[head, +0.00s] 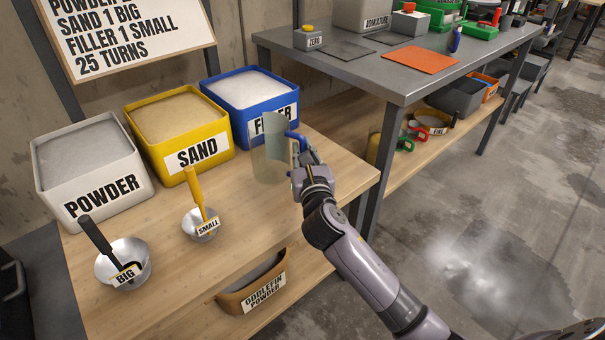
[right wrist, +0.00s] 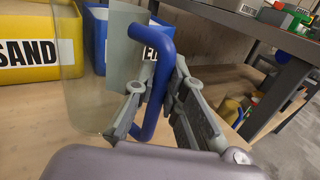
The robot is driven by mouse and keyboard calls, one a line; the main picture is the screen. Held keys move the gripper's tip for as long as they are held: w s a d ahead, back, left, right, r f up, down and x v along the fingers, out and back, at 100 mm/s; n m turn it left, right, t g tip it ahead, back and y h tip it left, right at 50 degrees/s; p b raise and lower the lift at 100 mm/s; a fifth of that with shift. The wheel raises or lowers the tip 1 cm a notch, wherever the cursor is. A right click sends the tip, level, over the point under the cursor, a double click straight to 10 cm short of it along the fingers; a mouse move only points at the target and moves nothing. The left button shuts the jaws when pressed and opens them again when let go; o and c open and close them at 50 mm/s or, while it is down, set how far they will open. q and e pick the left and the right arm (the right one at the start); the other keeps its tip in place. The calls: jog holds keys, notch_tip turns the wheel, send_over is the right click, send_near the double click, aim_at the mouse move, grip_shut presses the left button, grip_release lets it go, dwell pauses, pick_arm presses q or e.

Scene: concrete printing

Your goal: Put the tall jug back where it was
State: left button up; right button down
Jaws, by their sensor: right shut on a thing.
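The tall jug (head: 270,150) is a clear, greenish container with a blue handle. It stands upright in front of the blue FILLER bin, at the right end of the wooden table; I cannot tell whether its base touches the table. My right gripper (head: 301,168) is shut on the jug's handle. In the right wrist view the jug (right wrist: 95,85) is at the left, and the fingers of my right gripper (right wrist: 158,100) are on both sides of its blue handle (right wrist: 160,55). My left gripper is not in view.
A white POWDER bin (head: 85,165), yellow SAND bin (head: 178,128) and blue FILLER bin (head: 250,98) line the wooden table (head: 235,245). A BIG scoop (head: 122,262) and SMALL scoop (head: 200,222) lie in front. A grey bench (head: 350,65) stands behind to the right.

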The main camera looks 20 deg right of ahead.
jog(key=shift+f, duration=0.8)
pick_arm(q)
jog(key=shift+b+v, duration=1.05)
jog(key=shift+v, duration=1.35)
pick_arm(e)
jog(key=shift+f, duration=1.8)
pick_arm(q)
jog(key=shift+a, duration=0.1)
pick_arm(e)
jog(key=shift+f, duration=0.1)
jog(key=c, duration=1.6)
grip_release()
jog(key=shift+c, duration=0.2)
jog(key=shift+s, duration=0.1)
